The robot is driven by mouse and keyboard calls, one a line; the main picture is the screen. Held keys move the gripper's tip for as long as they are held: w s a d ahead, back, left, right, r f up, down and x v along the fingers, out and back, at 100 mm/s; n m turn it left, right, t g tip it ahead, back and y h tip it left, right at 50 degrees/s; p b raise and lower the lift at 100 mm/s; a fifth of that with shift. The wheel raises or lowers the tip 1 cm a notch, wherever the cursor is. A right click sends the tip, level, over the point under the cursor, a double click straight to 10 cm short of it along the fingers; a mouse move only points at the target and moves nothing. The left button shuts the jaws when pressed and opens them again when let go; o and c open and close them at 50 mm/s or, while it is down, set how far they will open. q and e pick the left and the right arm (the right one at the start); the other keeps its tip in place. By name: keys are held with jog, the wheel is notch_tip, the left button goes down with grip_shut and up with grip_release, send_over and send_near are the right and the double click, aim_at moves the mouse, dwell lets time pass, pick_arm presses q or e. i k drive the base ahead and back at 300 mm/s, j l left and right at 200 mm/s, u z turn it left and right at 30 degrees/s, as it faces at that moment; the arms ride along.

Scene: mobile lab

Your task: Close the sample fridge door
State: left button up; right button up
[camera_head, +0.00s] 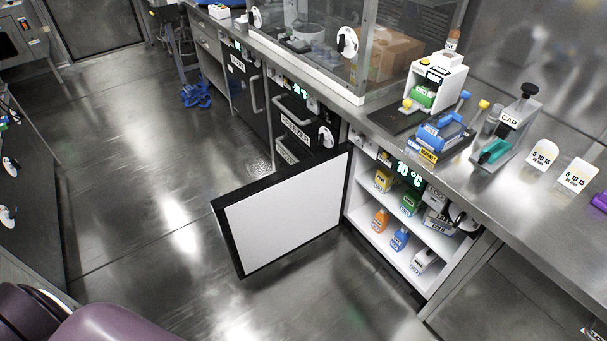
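The sample fridge door (284,218) stands wide open, swung out from its left side over the floor. Its white inner face with a dark frame is toward me. The sample fridge (353,197) is under the steel counter, with a 10 °C display above its opening. Several bottles and boxes stand on its two shelves, including a yellow one (383,179), an orange one (380,220) and a blue one (399,239). The door's outer face and handle are hidden. Neither of my grippers is in view.
The freezer (297,127) stands shut left of the fridge. The steel counter (470,185) above holds a blue rack (443,136), a CAP device (507,135) and a white machine (436,80). The floor (150,170) left of the door is clear. A purple rounded shape (115,322) is at bottom left.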

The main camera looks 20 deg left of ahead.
aim_at(266, 220)
jog(key=k+l+z, duration=0.15)
jog(key=k+z, duration=0.3)
jog(key=k, duration=0.2)
jog(key=j+z, duration=0.2)
jog(key=z, duration=0.2)
jog(key=j+z, duration=0.2)
jog(key=z, duration=0.25)
jog(key=j+z, duration=0.2)
jog(key=z, duration=0.2)
jog(key=j+z, duration=0.2)
jog(key=z, duration=0.25)
jog(key=k+j, duration=0.2)
jog(key=j, duration=0.4)
jog(key=k+j, duration=0.2)
jog(key=j, duration=0.35)
jog(key=k+j, duration=0.15)
jog(key=j, duration=0.45)
jog(key=k+j, duration=0.2)
jog(key=j, duration=0.4)
jog(key=k+j, duration=0.2)
jog(key=j, duration=0.35)
jog(key=k+j, duration=0.2)
jog(key=j, duration=0.4)
jog(key=k+j, duration=0.2)
jog(key=j, duration=0.4)
jog(key=k+j, duration=0.15)
jog(key=j, duration=0.4)
